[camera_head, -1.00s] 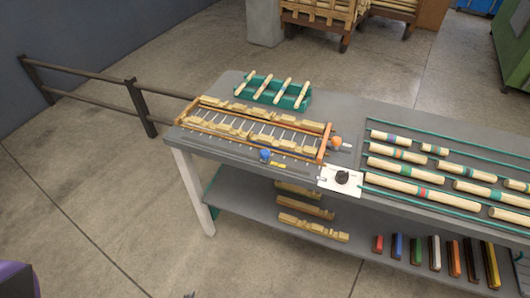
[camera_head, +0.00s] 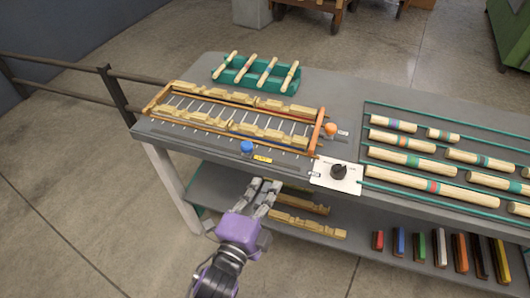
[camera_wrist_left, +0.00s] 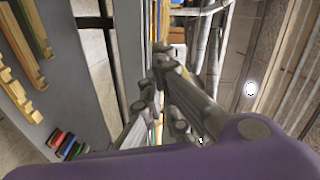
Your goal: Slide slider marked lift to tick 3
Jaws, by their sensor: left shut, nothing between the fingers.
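A blue knob (camera_head: 246,148) sits on a slotted track along the table's front edge, with a yellow label (camera_head: 263,159) just right of it. An orange knob (camera_head: 330,129) stands at the right end of the wooden rack, beside a small pale label (camera_head: 343,133). The label lettering and tick numbers are too small to read, so I cannot tell which knob is marked lift. My left gripper (camera_head: 265,184) is shut and empty, in front of the table edge, apart from the blue knob. Its fingers (camera_wrist_left: 163,72) also show in the left wrist view. My right gripper is out of view.
A white plate with a black dial (camera_head: 339,172) sits at the front edge, right of the track. The orange-framed rack (camera_head: 316,132) holds notched wood pieces. A green tray (camera_head: 226,78) with spindles stands behind. Banded rods lie at right. The lower shelf holds coloured blocks.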

